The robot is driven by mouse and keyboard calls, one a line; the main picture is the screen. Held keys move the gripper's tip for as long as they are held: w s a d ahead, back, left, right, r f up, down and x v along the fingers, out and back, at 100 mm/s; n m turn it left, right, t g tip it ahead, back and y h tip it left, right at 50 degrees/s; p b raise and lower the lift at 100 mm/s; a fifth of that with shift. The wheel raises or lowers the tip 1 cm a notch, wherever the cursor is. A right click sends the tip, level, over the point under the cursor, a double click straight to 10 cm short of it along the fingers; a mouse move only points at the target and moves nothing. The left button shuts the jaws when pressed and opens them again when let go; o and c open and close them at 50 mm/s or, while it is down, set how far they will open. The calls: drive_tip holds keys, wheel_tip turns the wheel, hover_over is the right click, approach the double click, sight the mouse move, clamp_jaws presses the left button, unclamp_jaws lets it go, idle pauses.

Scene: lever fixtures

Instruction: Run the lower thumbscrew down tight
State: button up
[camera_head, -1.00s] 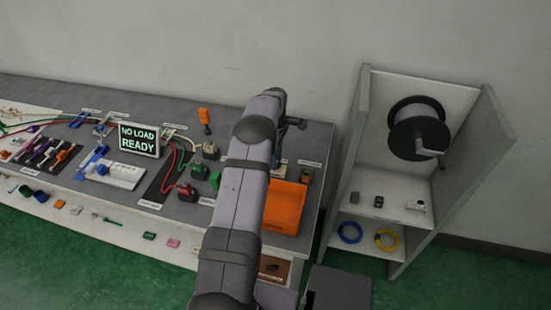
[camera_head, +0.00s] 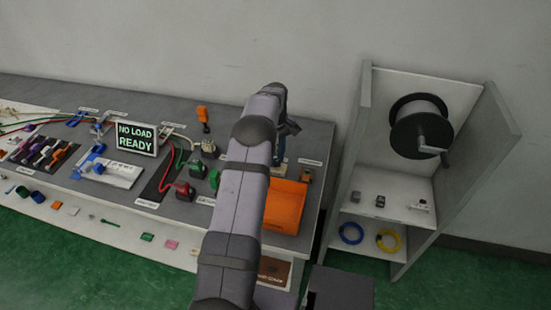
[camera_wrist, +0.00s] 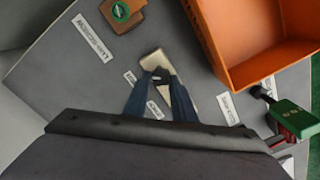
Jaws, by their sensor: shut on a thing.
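In the wrist view, my gripper (camera_wrist: 160,80) points down at a pale beige metal plate (camera_wrist: 153,60) on the grey bench. Its two blue fingers are closed around a small dark knob (camera_wrist: 161,73) at the plate, apparently a thumbscrew. The fingers cover most of the knob, and its threads and seating are hidden. I cannot read the small labels beside it well enough to tell whether it is the lower one.
An orange bin (camera_wrist: 219,45) stands close on the right of the plate. A green-and-red handle (camera_wrist: 291,118) is at right. In the head view, a white shelf unit (camera_head: 352,140) stands right of the bench.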

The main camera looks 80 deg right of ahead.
drive_tip(key=m, duration=0.5)
drive_tip(key=shift+d+m+b, duration=0.1)
drive_tip(key=shift+m+b, duration=0.2)
drive_tip(key=shift+b, duration=0.05)
drive_tip(key=shift+s+r+m, duration=0.1)
drive_tip(key=shift+s+m, duration=0.05)
drive_tip(key=shift+m, duration=2.05)
drive_tip(key=o, duration=1.1)
drive_tip(key=shift+r+b, duration=1.05)
drive_tip(key=shift+r, duration=2.6)
